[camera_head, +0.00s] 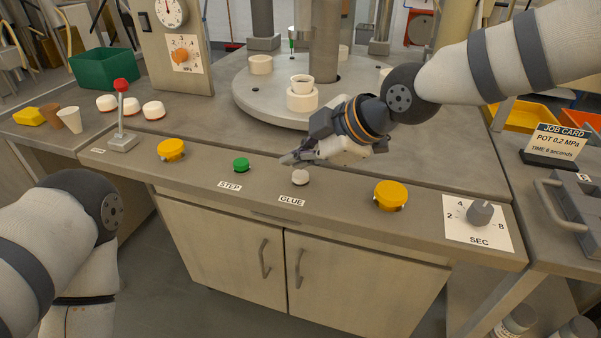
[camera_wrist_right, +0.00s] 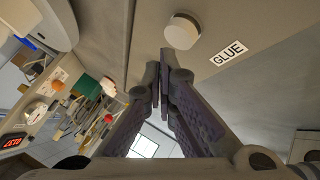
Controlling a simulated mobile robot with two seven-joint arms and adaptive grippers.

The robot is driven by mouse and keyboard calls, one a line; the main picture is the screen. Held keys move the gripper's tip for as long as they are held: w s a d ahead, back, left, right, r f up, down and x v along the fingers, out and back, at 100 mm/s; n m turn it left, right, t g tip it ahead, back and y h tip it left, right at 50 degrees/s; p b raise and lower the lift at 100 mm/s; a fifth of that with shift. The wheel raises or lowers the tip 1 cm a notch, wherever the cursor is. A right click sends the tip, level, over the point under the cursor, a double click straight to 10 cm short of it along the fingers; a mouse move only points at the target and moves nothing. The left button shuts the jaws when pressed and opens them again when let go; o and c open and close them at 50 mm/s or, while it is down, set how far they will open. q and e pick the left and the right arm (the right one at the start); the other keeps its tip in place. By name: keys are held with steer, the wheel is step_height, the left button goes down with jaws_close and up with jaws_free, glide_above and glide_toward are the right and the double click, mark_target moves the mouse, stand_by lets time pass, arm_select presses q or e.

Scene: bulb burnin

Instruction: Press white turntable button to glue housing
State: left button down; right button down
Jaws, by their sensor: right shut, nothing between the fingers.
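The white button (camera_head: 300,177) sits on the front ledge of the bench, above the GLUE label (camera_head: 291,201). It also shows at the top of the right wrist view (camera_wrist_right: 182,31). My right gripper (camera_head: 287,159) is shut and empty, with its fingertips just behind and to the left of the white button, apart from it in the wrist view. The turntable (camera_head: 262,98) stands behind, bearing white ring-shaped housings; the front one (camera_head: 302,98) has a cup-like part on top. My left arm shows at lower left, but its gripper is outside the view.
A green button (camera_head: 241,164) by the STEP label and two yellow buttons (camera_head: 171,150) (camera_head: 390,195) share the ledge. A red-knobbed lever (camera_head: 121,86) stands at left, a SEC dial (camera_head: 480,213) at right. A job card (camera_head: 556,142) reads POT 0.2 MPa, TIME 6 seconds.

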mark_target(299, 177)
steer(key=shift+f, duration=0.1)
steer(key=shift+f, duration=0.35)
steer(key=shift+f, duration=0.55)
stand_by(0.7)
steer(key=shift+r, duration=0.15)
arm_select(q)
steer(key=shift+w+r, duration=0.25)
steer(key=shift+r, duration=0.05)
arm_select(e)
steer(key=shift+r, duration=0.85)
